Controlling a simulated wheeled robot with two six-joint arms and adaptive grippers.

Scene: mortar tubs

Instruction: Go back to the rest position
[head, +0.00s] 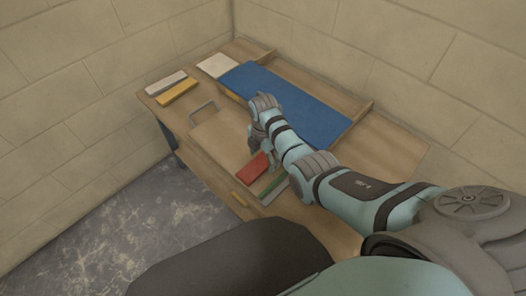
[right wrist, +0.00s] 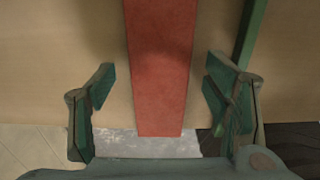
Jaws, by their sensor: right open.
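My right gripper (head: 256,140) is over the work table (head: 400,152), with the arm coming in from the right. In the right wrist view the right gripper (right wrist: 160,95) is open, with its fingers apart on either side of a red block (right wrist: 160,50) and clear of it. The red block (head: 251,167) lies near the table's front edge in the head view. A green strip (right wrist: 250,30) runs to the right of the red block; it also shows in the head view (head: 273,185). My left gripper is not in view.
A blue mat (head: 290,97) lies behind my right gripper. A tan board with a handle (head: 218,135) is left of it. Yellow (head: 177,91) and whitish (head: 166,83) blocks lie at the far left, a pale square (head: 217,65) at the back. Block walls close in the back.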

